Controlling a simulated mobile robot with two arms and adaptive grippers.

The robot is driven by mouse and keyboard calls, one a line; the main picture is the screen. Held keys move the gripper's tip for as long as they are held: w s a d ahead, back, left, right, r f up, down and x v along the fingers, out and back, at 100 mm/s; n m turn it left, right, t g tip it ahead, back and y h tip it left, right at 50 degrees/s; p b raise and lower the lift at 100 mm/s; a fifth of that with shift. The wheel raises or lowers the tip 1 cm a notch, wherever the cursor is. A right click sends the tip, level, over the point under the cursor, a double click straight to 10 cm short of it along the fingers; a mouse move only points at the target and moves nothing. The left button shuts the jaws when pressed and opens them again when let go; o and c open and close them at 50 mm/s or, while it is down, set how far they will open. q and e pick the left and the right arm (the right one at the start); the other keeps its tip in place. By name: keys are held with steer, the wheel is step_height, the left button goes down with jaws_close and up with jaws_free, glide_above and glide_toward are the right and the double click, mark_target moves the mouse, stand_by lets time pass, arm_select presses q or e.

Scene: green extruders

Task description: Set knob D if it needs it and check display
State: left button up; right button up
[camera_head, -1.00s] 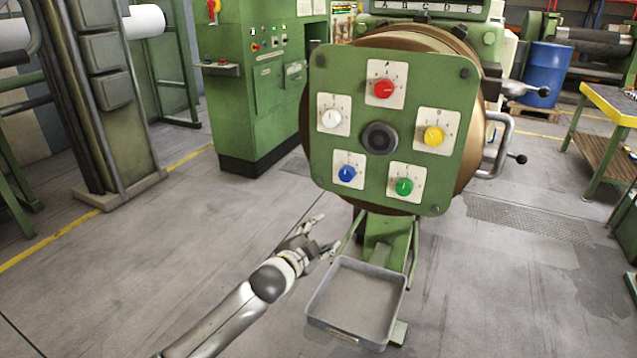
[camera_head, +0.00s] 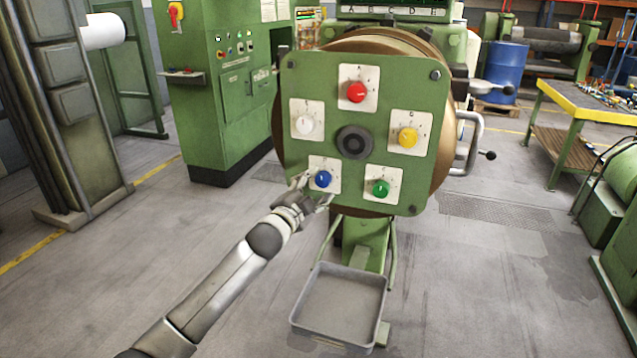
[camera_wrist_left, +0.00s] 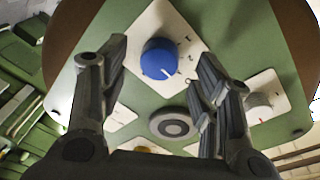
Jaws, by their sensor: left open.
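The blue knob (camera_head: 323,179) sits on a white scale plate at the lower left of the green panel (camera_head: 420,85); I take it as knob D, though its letter is too small to read. In the wrist view the blue knob (camera_wrist_left: 160,58) has a white pointer mark aimed to the lower right. My left gripper (camera_head: 314,193) is open, its fingers either side of the blue knob, with no clear contact. In the wrist view the left gripper (camera_wrist_left: 163,68) frames the knob. The display (camera_head: 395,11) is cut off at the top; only its letter row shows.
The red (camera_head: 356,91), yellow (camera_head: 408,137), green (camera_head: 380,188) and white (camera_head: 306,124) knobs surround a dark central hub (camera_head: 355,143). A grey tray (camera_head: 340,305) lies below the panel. A green cabinet (camera_head: 205,130) stands left.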

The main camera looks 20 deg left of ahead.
mark_target(323, 180)
arm_select(q)
steer(key=shift+w+d, duration=0.2)
steer(key=shift+w, duration=1)
steer(key=shift+c, duration=0.2)
steer(key=c, duration=1)
